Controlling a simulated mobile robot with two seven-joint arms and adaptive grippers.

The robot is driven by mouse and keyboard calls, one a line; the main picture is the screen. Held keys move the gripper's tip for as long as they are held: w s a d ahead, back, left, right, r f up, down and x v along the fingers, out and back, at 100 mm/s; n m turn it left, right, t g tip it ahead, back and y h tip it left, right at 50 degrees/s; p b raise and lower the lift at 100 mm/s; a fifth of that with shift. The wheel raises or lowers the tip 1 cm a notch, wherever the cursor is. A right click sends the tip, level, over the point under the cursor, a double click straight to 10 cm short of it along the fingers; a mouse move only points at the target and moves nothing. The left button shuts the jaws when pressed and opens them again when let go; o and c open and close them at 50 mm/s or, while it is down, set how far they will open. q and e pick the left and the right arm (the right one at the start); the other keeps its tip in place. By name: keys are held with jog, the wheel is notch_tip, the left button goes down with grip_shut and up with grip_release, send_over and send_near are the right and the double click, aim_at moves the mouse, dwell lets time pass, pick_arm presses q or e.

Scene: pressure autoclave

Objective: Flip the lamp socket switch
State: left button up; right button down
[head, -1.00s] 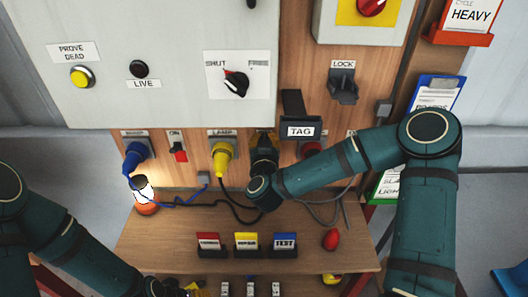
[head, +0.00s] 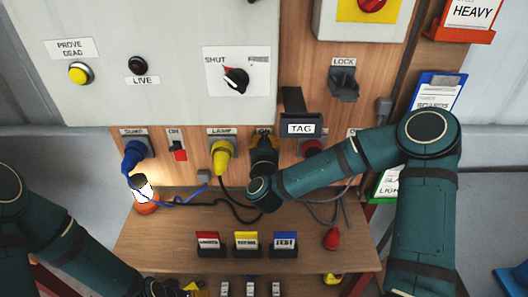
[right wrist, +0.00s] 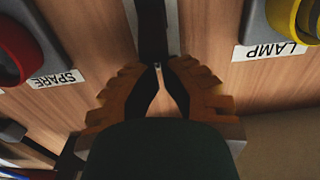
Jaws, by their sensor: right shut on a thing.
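The yellow lamp plug (head: 222,154) sits in the lamp socket under the LAMP label (head: 221,131), with a black cable hanging from it. My right gripper (head: 264,143) is just right of it at the wooden panel, shut around the place of the lamp socket switch. The fingers hide the switch in the head view; part of an ON label shows above them. In the right wrist view the fingers (right wrist: 158,78) point at the panel between the SPARE and LAMP sockets, and only a small tip shows between them. My left gripper is mostly cut off at the bottom edge of the head view.
The black TAG holder (head: 301,127) juts out just right of my right gripper. The blue plug (head: 136,152) and a red switch (head: 179,153) are to the left. A lit lamp (head: 145,194) stands on the bench (head: 180,228). Loose cables cross the bench.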

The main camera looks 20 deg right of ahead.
jog(key=shift+f, duration=0.3)
